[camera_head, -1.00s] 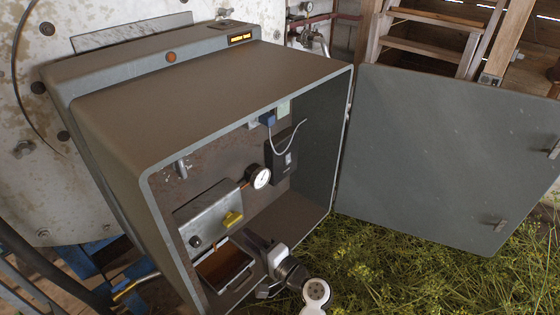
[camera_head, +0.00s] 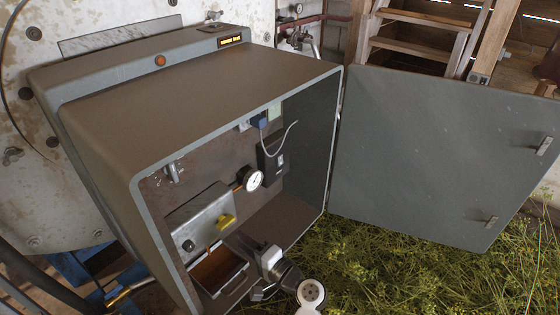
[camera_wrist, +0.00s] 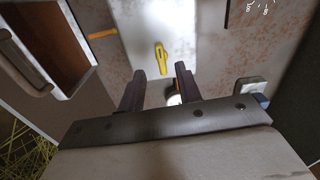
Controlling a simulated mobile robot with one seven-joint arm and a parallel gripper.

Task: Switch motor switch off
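No label for the motor switch is readable. Inside the open cabinet (camera_head: 210,90), a metal box (camera_head: 205,207) carries a yellow handle (camera_head: 226,220) and a dark round knob (camera_head: 188,245). A black unit with a small light switch-like part (camera_head: 280,159) is on the back wall, right of a round gauge (camera_head: 254,180). My gripper (camera_wrist: 160,72) is open, its two dark fingers apart with nothing held. In the wrist view the yellow handle (camera_wrist: 160,59) lies just beyond the gap between the fingertips; I see no contact. In the head view my wrist hides the fingertips at the cabinet's lower opening.
The cabinet door (camera_head: 435,155) stands swung open to the right. A brown-filled tray (camera_head: 220,270) sits low in the cabinet, left of my wrist; it also shows in the wrist view (camera_wrist: 76,72). Cut herbs (camera_head: 390,265) cover the floor below the door.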

